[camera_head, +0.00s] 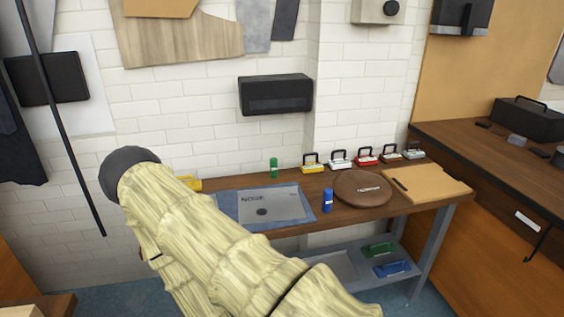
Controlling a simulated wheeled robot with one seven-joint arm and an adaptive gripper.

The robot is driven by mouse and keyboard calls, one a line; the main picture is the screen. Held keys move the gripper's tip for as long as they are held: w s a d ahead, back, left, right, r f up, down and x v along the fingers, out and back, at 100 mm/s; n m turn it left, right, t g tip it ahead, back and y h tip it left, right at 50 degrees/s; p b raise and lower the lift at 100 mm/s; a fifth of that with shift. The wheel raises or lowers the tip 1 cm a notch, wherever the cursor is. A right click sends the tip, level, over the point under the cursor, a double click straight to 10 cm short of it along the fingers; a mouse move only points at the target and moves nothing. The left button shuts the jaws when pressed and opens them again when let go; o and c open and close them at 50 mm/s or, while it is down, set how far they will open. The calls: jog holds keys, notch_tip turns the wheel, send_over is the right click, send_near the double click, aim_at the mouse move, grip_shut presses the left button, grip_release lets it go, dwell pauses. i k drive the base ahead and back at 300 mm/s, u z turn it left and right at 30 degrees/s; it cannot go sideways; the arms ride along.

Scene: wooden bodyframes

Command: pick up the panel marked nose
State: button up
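The panel marked nose (282,206) is a flat grey sheet with dark lettering and a dark oval spot near its lower edge. It lies on a blue mat (303,191) on the wooden workbench (391,207). My pale wood-textured arm crosses the lower left of the view, in front of the bench's left part. Its dark rounded part is at the upper left. My gripper's fingers do not show, so their place relative to the panel cannot be seen.
A blue cylinder (327,200) stands just right of the mat, beside a round brown disc (362,189). A green cylinder (274,168) stands behind the mat. A tan board (432,185) lies at right. Several small handled boxes line the wall. A lower shelf holds trays.

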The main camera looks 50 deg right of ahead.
aim_at(256, 206)
jog(key=z, duration=0.65)
jog(key=i, duration=0.7)
jog(key=z, duration=0.7)
